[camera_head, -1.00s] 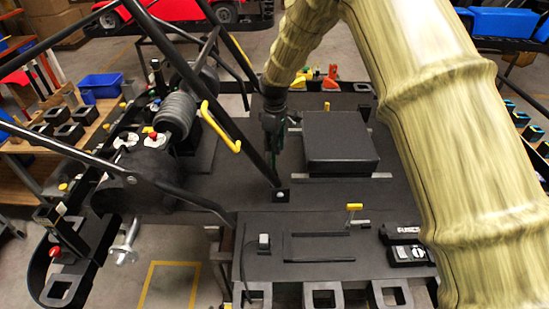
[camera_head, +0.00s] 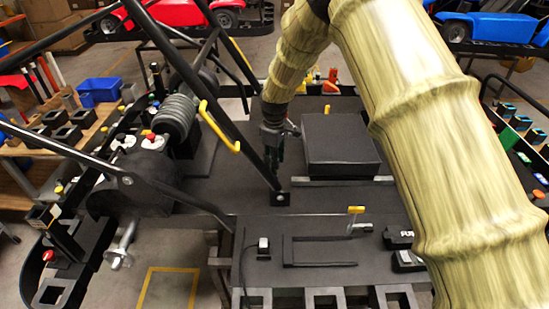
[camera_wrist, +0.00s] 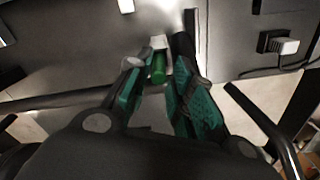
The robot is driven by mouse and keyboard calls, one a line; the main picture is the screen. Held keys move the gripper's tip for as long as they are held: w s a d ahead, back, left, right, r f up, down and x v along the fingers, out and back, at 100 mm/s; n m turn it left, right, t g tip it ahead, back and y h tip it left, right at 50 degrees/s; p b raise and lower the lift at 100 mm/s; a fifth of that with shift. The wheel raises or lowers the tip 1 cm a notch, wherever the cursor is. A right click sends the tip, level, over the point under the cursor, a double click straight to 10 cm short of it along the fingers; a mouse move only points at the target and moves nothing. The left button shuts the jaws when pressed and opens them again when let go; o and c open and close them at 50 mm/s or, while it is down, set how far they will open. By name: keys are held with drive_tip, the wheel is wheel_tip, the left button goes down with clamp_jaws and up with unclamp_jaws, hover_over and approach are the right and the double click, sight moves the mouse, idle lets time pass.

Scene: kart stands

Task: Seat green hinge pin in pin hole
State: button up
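The green hinge pin (camera_wrist: 158,68) shows in the wrist view as a short green cylinder between my fingertips. My gripper (camera_wrist: 160,72) has green pads and appears closed on the pin, with a pad close on each side. A small pale block (camera_wrist: 158,42) lies just beyond the pin; I cannot tell whether they touch. In the head view my gripper (camera_head: 272,165) points down over the dark deck, beside the slanted black bar (camera_head: 235,130). The pin is not clear there. I cannot make out the pin hole.
A dark raised box (camera_head: 340,140) stands right of my gripper. The black bar's foot (camera_head: 280,198) is bolted close by.

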drive_tip(key=shift+r, duration=0.2)
wheel_tip(320, 180, up, 12)
drive_tip(key=b, duration=0.5)
idle(0.4)
